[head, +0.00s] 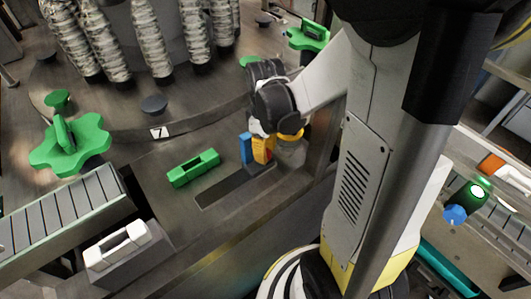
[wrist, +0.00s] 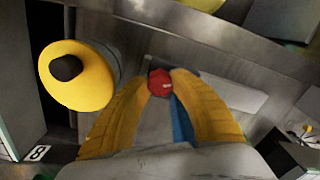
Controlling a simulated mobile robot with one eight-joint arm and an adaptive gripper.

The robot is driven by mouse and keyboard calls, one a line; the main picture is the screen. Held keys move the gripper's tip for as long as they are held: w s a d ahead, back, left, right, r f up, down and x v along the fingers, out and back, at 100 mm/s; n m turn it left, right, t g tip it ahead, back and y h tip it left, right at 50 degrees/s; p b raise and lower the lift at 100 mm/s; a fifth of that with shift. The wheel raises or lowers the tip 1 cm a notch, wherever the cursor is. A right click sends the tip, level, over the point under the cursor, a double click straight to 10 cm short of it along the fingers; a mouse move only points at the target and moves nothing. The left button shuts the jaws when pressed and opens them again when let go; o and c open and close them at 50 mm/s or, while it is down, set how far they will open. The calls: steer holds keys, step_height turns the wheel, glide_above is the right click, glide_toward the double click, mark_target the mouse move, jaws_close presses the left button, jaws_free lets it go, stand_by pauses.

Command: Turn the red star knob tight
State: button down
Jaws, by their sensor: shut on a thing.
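The red star knob (wrist: 161,83) shows in the wrist view, between the tips of my gripper (wrist: 160,86). My gripper's yellow fingers are shut on it from both sides. In the head view, my gripper (head: 263,150) reaches down by the machine, and only a sliver of red shows beside its yellow finger. The knob's lower part and its mount are hidden by the fingers. How tight it sits cannot be seen.
A yellow round part with a dark cap (wrist: 70,75) stands close to the left of my fingers in the wrist view. In the head view, a green handle (head: 193,168) lies left of my gripper, a green star wheel (head: 70,146) further left, and a grey box with a white handle (head: 116,246) in front.

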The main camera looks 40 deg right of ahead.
steer(key=shift+m+b, duration=0.35)
steer(key=shift+m, duration=1.55)
steer(key=c, duration=1.1)
jaws_free()
steer(key=shift+o, duration=0.2)
steer(key=shift+r, duration=0.15)
step_height(320, 180, up, 12)
